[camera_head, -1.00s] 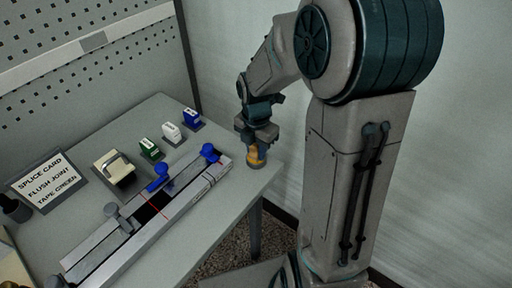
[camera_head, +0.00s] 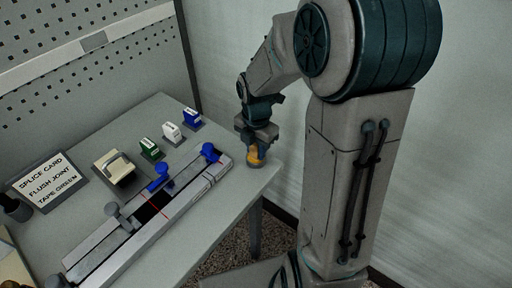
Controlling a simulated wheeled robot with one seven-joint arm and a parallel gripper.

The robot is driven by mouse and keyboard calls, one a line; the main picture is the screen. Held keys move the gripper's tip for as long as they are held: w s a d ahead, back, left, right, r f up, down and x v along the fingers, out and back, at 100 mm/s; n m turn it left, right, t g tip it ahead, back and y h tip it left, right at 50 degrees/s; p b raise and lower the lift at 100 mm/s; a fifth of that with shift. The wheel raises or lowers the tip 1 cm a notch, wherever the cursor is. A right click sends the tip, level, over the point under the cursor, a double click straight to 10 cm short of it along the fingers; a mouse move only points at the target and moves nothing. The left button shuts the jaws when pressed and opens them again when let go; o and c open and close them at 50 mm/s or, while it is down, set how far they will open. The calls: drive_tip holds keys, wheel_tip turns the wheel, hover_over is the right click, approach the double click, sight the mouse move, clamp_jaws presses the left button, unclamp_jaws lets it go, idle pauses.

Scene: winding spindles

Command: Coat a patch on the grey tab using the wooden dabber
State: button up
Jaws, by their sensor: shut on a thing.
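My gripper (camera_head: 256,146) is at the table's right corner, pointing down. It is shut on an orange-brown piece, which looks like the wooden dabber (camera_head: 254,156). The dabber is upright, its top hidden by the jaws. Its lower end is at a small grey round base on the tabletop; I cannot tell whether it is touching or seated in it.
Behind are blue (camera_head: 191,117), white (camera_head: 171,132) and green (camera_head: 151,149) small holders and a cream block (camera_head: 118,169). A splice card (camera_head: 45,181) stands left. A perforated panel (camera_head: 90,50) backs the table.

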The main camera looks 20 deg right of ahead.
wheel_tip(320, 180, up, 7)
drive_tip(key=p, duration=0.6)
idle(0.4)
drive_tip(key=shift+f, duration=0.1)
idle(0.6)
